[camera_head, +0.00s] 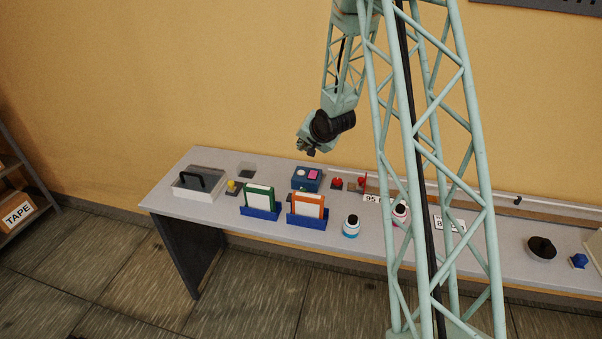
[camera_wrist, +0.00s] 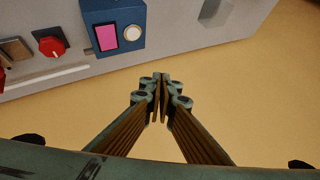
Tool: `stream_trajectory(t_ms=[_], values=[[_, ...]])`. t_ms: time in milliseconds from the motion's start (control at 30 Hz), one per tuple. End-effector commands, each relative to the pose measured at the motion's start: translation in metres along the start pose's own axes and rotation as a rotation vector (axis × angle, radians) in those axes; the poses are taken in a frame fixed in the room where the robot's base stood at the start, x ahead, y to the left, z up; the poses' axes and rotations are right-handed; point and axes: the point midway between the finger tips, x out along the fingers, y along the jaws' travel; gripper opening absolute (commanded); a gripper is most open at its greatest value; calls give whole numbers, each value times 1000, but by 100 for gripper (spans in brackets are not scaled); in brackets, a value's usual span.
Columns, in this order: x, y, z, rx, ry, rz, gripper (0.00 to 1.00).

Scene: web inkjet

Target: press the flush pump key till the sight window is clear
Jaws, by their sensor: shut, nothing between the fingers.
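A blue box (camera_head: 307,183) stands toward the back of the bench. On its top are a round white key (camera_head: 301,173) and a pink sight window (camera_head: 313,174). The wrist view shows the same blue box (camera_wrist: 118,12), with the window (camera_wrist: 106,37) evenly pink and the white key (camera_wrist: 133,33) beside it. My gripper (camera_head: 310,152) hangs above the box, apart from it. In the wrist view its fingers (camera_wrist: 160,84) are closed together, empty, and appear against the tan wall. I cannot tell whether the key is pressed down.
Red knobs (camera_head: 337,183) sit right of the box. Green (camera_head: 258,195) and orange (camera_head: 308,205) cards stand in blue holders in front. A black-handled tray (camera_head: 184,190) and a yellow knob (camera_head: 231,186) are left. A blue-banded bottle (camera_head: 351,226) stands near the front edge.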

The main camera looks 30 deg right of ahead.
Motion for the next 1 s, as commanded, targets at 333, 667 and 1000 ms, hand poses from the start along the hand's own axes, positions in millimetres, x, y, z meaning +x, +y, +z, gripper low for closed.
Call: stream_trajectory(t_ms=[333,667,1000], values=[[7,6,6,0,-1,1,0],[24,18,18,-1,-1,0,0],[44,33,33,0,-1,1,0]])
